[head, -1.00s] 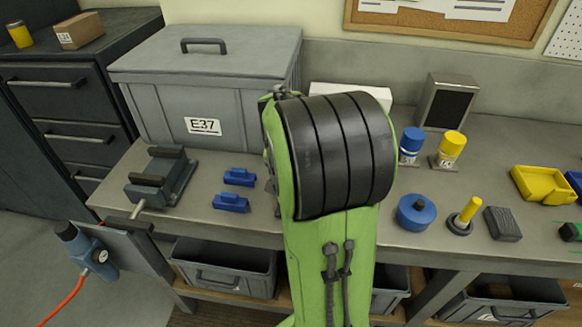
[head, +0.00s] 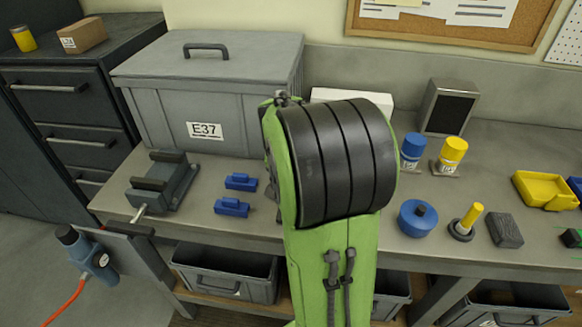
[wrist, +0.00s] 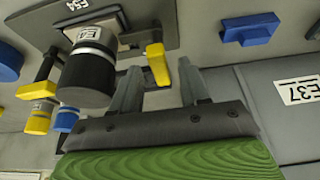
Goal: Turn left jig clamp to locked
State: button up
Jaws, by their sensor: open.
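In the wrist view, a grey plate (wrist: 190,15) labelled E54 carries a cylinder (wrist: 88,65) with a black end, a silver band and a label. A yellow lever (wrist: 158,65) stands on one side of the cylinder and another yellow lever (wrist: 42,72) on the other. I cannot tell for certain which is the left jig clamp. My gripper (wrist: 158,72) is open, with its fingers on either side of the first lever; the lever is closer to one finger, and contact cannot be told. In the head view my arm hides the plate and gripper.
The grey bin (head: 215,85) labelled E37 stands at the back left of the bench. Two blue blocks (head: 236,195) and a dark vise (head: 160,180) lie left of my arm.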

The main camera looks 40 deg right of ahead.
jog(key=p+v, duration=0.3)
jog(key=v, duration=1.2)
jog(key=shift+r+p, duration=0.35)
jog(key=shift+s+a, duration=0.1)
jog(key=shift+s, duration=0.05)
